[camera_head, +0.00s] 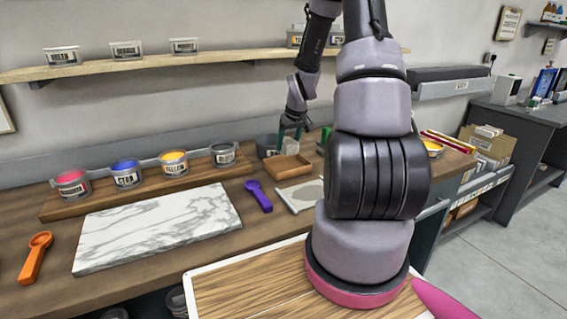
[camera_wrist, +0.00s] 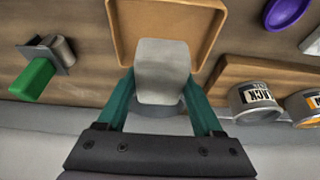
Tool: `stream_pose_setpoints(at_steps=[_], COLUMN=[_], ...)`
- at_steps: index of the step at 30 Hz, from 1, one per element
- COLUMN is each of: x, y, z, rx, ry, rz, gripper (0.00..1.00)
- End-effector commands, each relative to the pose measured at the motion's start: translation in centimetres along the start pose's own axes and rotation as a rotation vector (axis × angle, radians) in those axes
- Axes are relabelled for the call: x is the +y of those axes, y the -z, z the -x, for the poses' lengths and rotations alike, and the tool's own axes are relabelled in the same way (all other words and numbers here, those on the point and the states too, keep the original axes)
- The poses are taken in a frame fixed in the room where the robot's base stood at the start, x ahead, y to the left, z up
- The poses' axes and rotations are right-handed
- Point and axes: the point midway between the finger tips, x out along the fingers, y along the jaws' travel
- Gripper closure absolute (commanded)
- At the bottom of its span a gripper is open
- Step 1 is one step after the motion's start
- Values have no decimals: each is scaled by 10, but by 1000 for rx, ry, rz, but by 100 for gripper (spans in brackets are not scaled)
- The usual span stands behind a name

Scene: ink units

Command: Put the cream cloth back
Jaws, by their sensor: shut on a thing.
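My gripper (camera_head: 290,138) is at the back of the wooden counter, pointing down. In the wrist view its two teal fingers (camera_wrist: 161,80) are shut on a pale, greyish-cream folded block, which I take as the cream cloth (camera_wrist: 162,62). The cloth also shows as a small pale patch between the fingers in the head view (camera_head: 288,146). A shallow wooden tray (camera_head: 288,171) lies just in front of it. In the wrist view the cloth overlaps the edge of the tray (camera_wrist: 121,35). I cannot tell whether it touches the tray.
A grey tub (camera_head: 266,146) stands close behind the tray. Ink cans sit on a wooden riser (camera_head: 110,198), the black-labelled can (camera_wrist: 254,102) nearest. A green-handled tool (camera_wrist: 35,80) lies on the other side. A purple scoop (camera_head: 259,196) and marble slab (camera_head: 160,225) lie in front.

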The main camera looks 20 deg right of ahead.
Motion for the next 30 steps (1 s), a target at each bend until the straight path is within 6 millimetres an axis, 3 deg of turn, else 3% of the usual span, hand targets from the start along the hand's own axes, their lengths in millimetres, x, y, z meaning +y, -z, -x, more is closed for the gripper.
stream_pose_setpoints(at_steps=[3,15,27,28,30], x=[-1,-1,0,0,0], y=[-8,-26,-27,-27,-27], z=[-18,-62,-67,-67,-67], rx=[-2,-1,1,2,2], ry=[1,1,-1,-1,-1], rz=[0,-2,-1,-1,-1], gripper=[84,84,84,29,2])
